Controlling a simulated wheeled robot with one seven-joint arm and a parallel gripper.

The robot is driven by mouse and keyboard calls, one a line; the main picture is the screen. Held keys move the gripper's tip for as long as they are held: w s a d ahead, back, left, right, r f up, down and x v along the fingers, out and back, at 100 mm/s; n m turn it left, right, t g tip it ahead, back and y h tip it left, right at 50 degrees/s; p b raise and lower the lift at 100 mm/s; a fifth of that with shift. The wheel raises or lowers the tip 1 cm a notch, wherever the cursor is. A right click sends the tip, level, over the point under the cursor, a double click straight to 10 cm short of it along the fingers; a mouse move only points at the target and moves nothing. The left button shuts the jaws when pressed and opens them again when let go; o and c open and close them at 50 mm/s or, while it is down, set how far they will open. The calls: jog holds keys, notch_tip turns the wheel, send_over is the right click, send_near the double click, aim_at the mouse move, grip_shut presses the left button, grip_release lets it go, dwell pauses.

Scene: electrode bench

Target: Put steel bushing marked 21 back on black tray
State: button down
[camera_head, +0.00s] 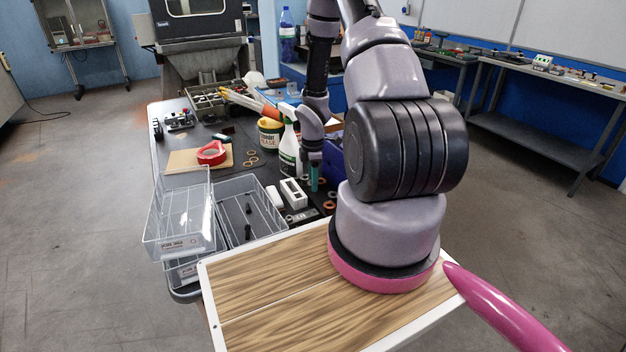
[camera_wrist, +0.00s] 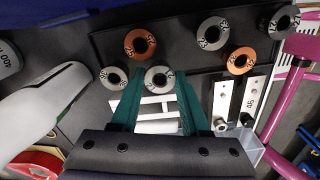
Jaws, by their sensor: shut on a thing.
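My gripper (camera_wrist: 160,80) has teal fingers and points down over the bench; it also shows in the head view (camera_head: 314,178). It is shut on a steel bushing (camera_wrist: 160,77) between the fingertips; its mark is too small to read surely. The black tray (camera_wrist: 183,28) lies just beyond the fingertips. Copper bushings (camera_wrist: 140,43) (camera_wrist: 242,60) and steel bushings (camera_wrist: 212,33) (camera_wrist: 285,22) show on or over it. Another steel bushing (camera_wrist: 114,77) is just left of the left fingertip. I cannot tell whether the held bushing touches the tray.
A white block (camera_wrist: 158,108) shows below, between the fingers. A metal plate marked 46 (camera_wrist: 250,95) is right of the fingers. A white spray bottle (camera_wrist: 50,105) and red tape (camera_wrist: 35,163) lie left. Clear bins (camera_head: 180,218) stand at the bench's near left.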

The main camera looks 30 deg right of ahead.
jog(key=shift+f, duration=0.55)
jog(key=shift+c, duration=1.6)
grip_release()
notch_tip(320, 180, up, 11)
jog(key=shift+f, duration=0.1)
jog(key=shift+r, duration=2.5)
